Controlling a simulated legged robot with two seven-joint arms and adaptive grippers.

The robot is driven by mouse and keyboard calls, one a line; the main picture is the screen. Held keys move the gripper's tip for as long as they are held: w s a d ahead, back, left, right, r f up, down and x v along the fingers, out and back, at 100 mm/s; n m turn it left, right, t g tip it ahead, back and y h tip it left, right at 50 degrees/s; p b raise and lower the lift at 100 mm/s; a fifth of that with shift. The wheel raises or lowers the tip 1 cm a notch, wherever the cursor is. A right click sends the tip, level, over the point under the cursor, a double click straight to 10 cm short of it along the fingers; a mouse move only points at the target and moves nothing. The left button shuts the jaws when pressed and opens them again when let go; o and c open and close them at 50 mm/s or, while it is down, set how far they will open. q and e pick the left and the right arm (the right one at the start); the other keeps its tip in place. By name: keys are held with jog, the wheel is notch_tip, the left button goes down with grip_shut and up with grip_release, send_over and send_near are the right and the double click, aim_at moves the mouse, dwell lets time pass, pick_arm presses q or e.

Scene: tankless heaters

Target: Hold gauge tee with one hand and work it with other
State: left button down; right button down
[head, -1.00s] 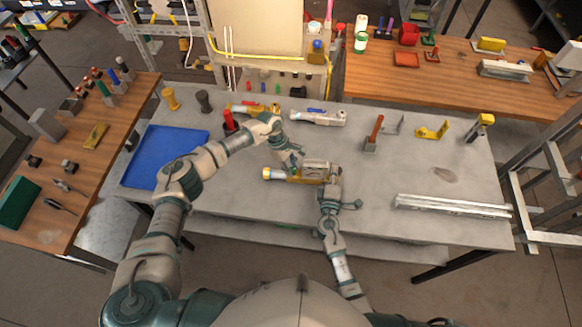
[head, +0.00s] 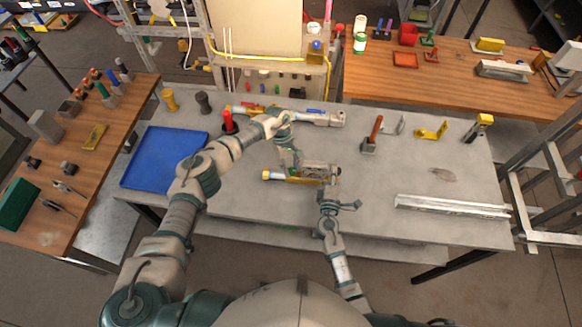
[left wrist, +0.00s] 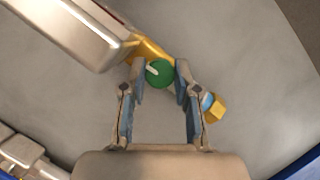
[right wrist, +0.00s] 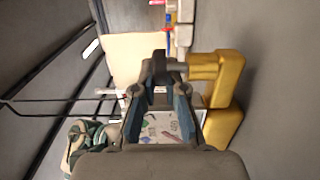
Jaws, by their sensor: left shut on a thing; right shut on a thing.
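The gauge tee (head: 298,177), a brass body with a pale blue and yellow end at left, lies on the grey bench in front of me. A grey block-like part lies along it. In the left wrist view, my left gripper (left wrist: 160,80) is shut on a green round knob (left wrist: 160,72) with a pale mark, seen from above. The brass body (left wrist: 150,48) shows beside it. My right gripper (right wrist: 158,85) is shut on a dark grey cylindrical end (right wrist: 160,66) next to brass pipework (right wrist: 226,95) at its right. The fingers partly hide both grasps.
A blue tray (head: 165,157) lies on the bench's left. Behind the tee are a red-topped cylinder (head: 228,122) and another brass-and-grey fitting (head: 322,118).

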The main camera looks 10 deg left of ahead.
pick_arm(q)
jog(key=shift+w+a, duration=0.1)
pick_arm(e)
jog(key=shift+d, duration=0.1)
pick_arm(q)
jog(key=c, duration=0.8)
grip_release()
jog(key=shift+c, duration=0.2)
jog(key=shift+r, duration=0.1)
jog(key=v, duration=0.7)
jog(key=shift+w+a+r, duration=0.15)
jog(key=shift+w+r, duration=0.1)
pick_arm(e)
jog(key=c, duration=1.2)
grip_release()
jog(key=shift+o, duration=0.2)
